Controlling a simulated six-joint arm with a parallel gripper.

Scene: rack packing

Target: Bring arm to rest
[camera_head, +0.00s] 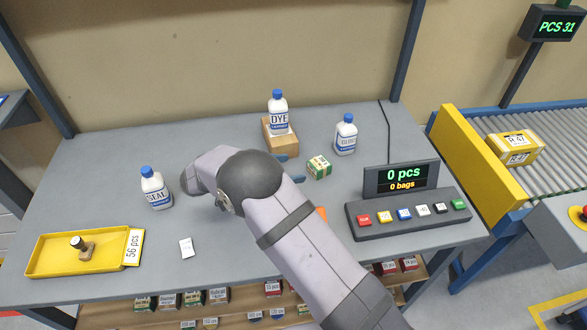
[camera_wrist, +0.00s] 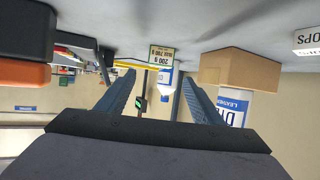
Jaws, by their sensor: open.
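My arm reaches over the grey table from the lower right. My gripper (camera_head: 294,168) is partly hidden behind the arm; its blue fingertips show beside a small green and cream box (camera_head: 319,167). In the wrist view, which is upside down, my gripper (camera_wrist: 158,77) has its fingers apart with nothing held between them. The green and cream box (camera_wrist: 161,55) appears beyond the fingertips, clear of them. A cardboard box (camera_wrist: 240,70) is to the right of the fingers there.
Another white bottle (camera_head: 346,136) and a SEAL bottle (camera_head: 156,190) stand nearby. A yellow tray (camera_head: 55,263) holds a stamp (camera_head: 84,247). A button panel (camera_head: 410,212) and display (camera_head: 401,179) are right.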

